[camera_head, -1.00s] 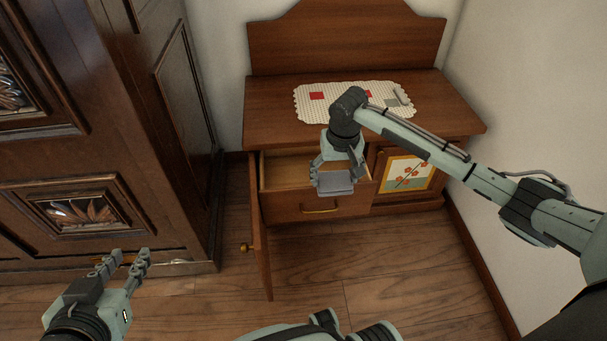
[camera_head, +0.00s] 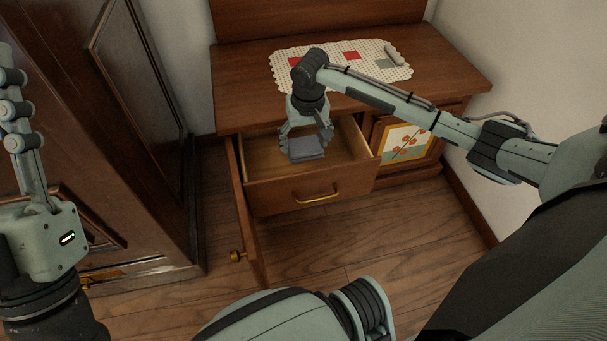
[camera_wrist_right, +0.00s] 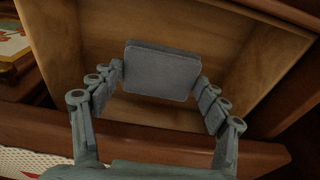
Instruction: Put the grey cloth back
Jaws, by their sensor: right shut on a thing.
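The grey cloth (camera_head: 306,149) is a folded, rounded square. My right gripper (camera_head: 305,138) is shut on it, with a finger at each side edge. The right wrist view shows the cloth (camera_wrist_right: 161,70) between the fingertips (camera_wrist_right: 162,82), in front of the drawer's inside. The open drawer (camera_head: 286,190) of the wooden cabinet has a brass handle and a light wood interior. In the head view the cloth is over the drawer's opening; its exact height above the bottom is hard to tell. My left gripper (camera_head: 15,108) is at the far left, apart from the cabinet, its fingers pointing up.
A white lace mat (camera_head: 283,72) with red and grey patches lies on the cabinet top (camera_head: 237,100). A rolled light thing (camera_head: 393,55) lies on it. An open door (camera_head: 245,200) stands left of the drawer. A dark armoire (camera_head: 140,110) is at the left.

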